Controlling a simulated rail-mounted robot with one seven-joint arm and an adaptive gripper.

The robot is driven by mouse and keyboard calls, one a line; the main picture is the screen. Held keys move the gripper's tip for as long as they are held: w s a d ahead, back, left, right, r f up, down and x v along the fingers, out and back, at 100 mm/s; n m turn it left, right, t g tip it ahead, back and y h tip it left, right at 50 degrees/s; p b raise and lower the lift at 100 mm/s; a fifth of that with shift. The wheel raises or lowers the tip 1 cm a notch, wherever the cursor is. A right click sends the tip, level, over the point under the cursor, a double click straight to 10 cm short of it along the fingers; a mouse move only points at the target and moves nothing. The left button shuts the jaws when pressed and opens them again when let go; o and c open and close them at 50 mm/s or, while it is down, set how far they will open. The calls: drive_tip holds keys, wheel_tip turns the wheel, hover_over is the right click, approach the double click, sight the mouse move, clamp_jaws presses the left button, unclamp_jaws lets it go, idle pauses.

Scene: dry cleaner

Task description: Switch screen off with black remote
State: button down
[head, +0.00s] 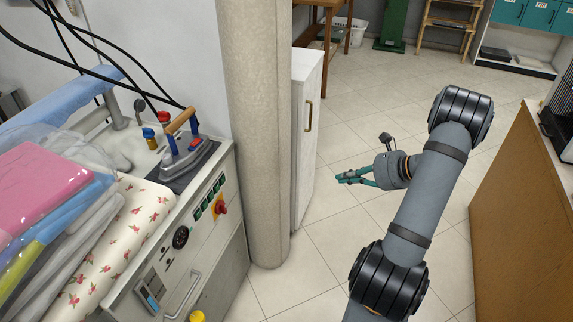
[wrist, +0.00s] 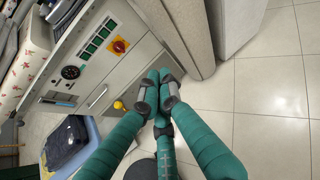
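My gripper (head: 346,177) has green fingers and is in the air over the tiled floor, right of the white cabinet in the head view. In the wrist view its green fingers (wrist: 158,88) come close together, and I see nothing between them. Whether they are open or shut is unclear. I cannot make out a black remote in either view. I see no screen that I can identify. A dark object (head: 556,130) is cut off by the right edge of the head view, on the brown counter, and I cannot tell what it is.
An ironing machine (head: 222,222) with an iron (head: 184,143) and packed clothes (head: 38,190) stands left. A beige pillar (head: 255,120) and a white cabinet (head: 304,125) stand beside it. The brown counter (head: 520,200) is right. Tiled floor (head: 310,275) between them is clear.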

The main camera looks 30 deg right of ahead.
drive_tip(key=s+d+r+h+p, duration=0.3)
drive_tip(key=s+d+r+p, duration=0.6)
drive_tip(key=s+d, duration=0.4)
drive_tip(key=shift+s+r+m, duration=0.15)
drive_tip(key=shift+s+m, duration=0.15)
drive_tip(key=shift+s, duration=0.4)
drive_tip(key=shift+s+d, duration=0.1)
